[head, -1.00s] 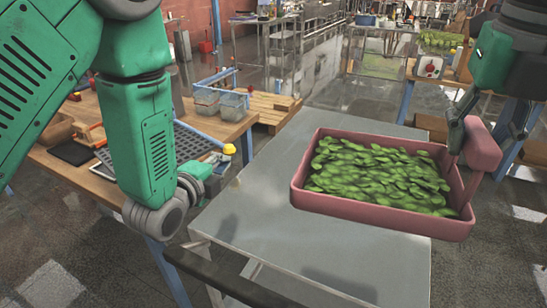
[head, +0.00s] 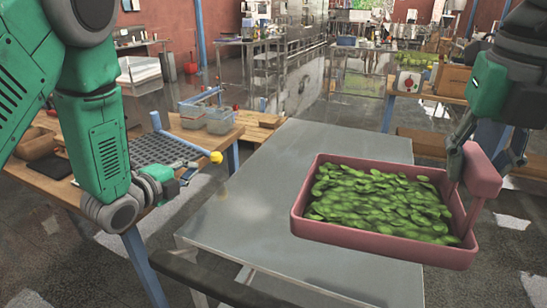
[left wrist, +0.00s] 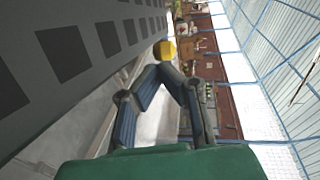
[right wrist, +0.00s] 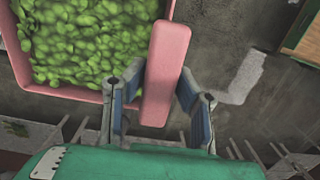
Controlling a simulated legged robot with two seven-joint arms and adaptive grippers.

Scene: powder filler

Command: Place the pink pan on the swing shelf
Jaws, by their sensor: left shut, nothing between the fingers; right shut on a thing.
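The pink pan (head: 357,250) is full of green leaves and appears level in the head view, in front of and overlapping the grey metal surface (head: 245,215). I cannot tell whether it touches that surface. My right gripper (head: 458,165) is shut on the pan's pink handle (right wrist: 166,65) at the pan's right side. The handle passes between its fingers in the right wrist view. My left gripper (head: 182,170) is shut and empty, above the wooden table's right edge. Its fingers meet in the left wrist view (left wrist: 163,68). No part is clearly recognisable as the swing shelf.
The wooden table (head: 75,205) at left bears a dark perforated tray (head: 160,149), a blue bar with a yellow knob (head: 216,157) and clear bins (head: 220,120). A red-button box (head: 408,82) stands on a bench at back right. The grey surface left of the pan is clear.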

